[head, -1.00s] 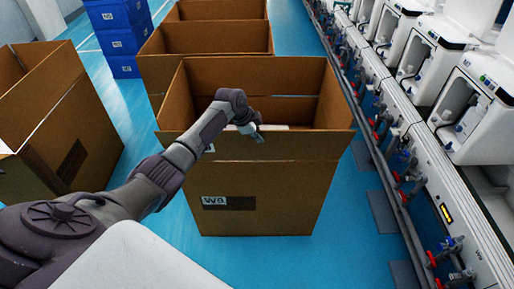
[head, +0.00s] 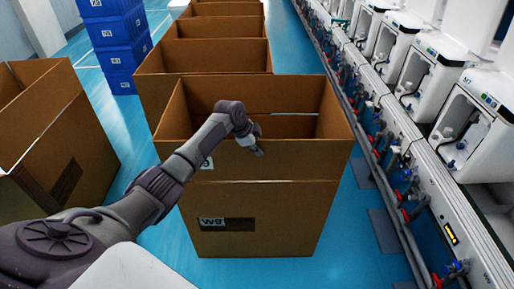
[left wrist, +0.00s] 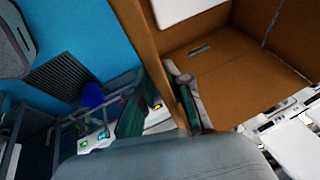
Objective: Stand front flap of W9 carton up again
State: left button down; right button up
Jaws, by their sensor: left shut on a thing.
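The W9 carton (head: 275,220) stands on the floor in the middle of the head view, with its label on the front wall. Its front flap (head: 310,160) rises above the fold line, close to upright; I cannot tell whether it leans slightly. My left gripper (head: 256,147) is at the flap's top edge, near the middle. In the left wrist view, the two fingers (left wrist: 160,105) lie on either side of a brown cardboard panel (left wrist: 150,50), shut on the flap. A white thing (left wrist: 185,10) shows inside the carton. My right gripper is not in view.
More open cartons (head: 205,60) stand in a row behind, and another carton (head: 60,130) is at the left. Blue crates (head: 115,45) are stacked at the back left. A test line with pipes and white machines (head: 465,100) runs along the right. Blue floor is free between.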

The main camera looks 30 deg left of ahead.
pick_arm(q)
jog(key=c, duration=1.4)
grip_release()
jog(key=shift+w, duration=0.1)
jog(key=shift+o, duration=0.5)
jog(key=shift+w+f, duration=0.15)
jog(key=shift+w, duration=0.1)
jog(key=v, duration=1.2)
